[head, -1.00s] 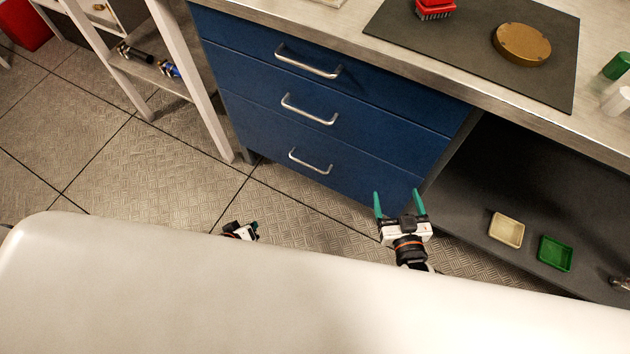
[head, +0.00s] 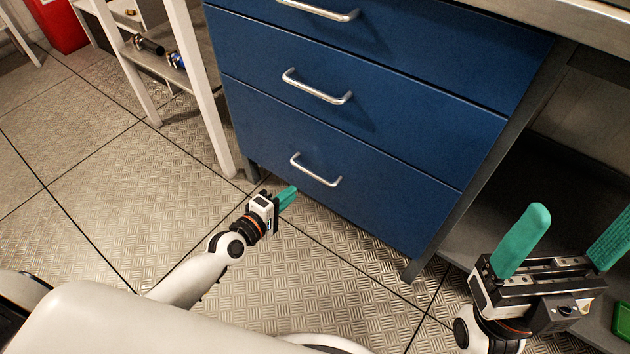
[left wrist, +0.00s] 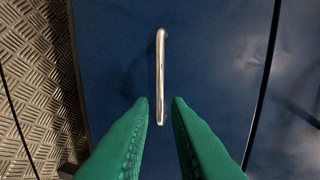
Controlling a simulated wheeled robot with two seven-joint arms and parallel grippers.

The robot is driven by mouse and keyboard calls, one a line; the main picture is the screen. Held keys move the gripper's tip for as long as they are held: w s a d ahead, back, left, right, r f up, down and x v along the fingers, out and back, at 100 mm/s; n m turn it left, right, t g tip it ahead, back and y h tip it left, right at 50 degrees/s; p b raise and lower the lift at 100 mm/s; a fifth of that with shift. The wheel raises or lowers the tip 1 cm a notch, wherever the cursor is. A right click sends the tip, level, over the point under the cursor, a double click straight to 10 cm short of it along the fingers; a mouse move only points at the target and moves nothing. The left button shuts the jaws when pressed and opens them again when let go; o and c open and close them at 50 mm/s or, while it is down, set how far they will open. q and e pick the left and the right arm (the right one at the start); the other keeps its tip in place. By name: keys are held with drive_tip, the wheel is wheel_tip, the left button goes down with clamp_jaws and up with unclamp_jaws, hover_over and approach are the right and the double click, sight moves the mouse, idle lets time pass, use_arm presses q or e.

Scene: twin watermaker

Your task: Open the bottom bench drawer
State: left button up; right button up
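The bottom drawer (head: 345,165) is the lowest of three blue drawer fronts in the bench and is shut. Its silver bar handle (head: 315,171) shows in the head view, and the handle (left wrist: 160,75) stands upright ahead in the left wrist view. My left gripper (head: 290,195) is just below and left of the handle in the head view. In the left wrist view its green fingers (left wrist: 160,103) are parted with a gap, and the handle's near end lies in line with that gap. Contact is not visible. My right gripper (head: 583,215) is open and empty, right of the drawers.
Two more shut drawers, the middle one (head: 370,95) and the top one (head: 420,40), sit above. A white shelf rack (head: 200,90) stands to the left. A green tray (head: 622,319) is on the lower shelf at right. The patterned floor before the drawers is open.

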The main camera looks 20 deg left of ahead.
sight(313, 174)
use_arm(q)
drive_tip(key=shift+b+x, duration=1.45)
drive_tip(key=shift+x, duration=4)
drive_tip(key=shift+c, duration=0.4)
clamp_jaws()
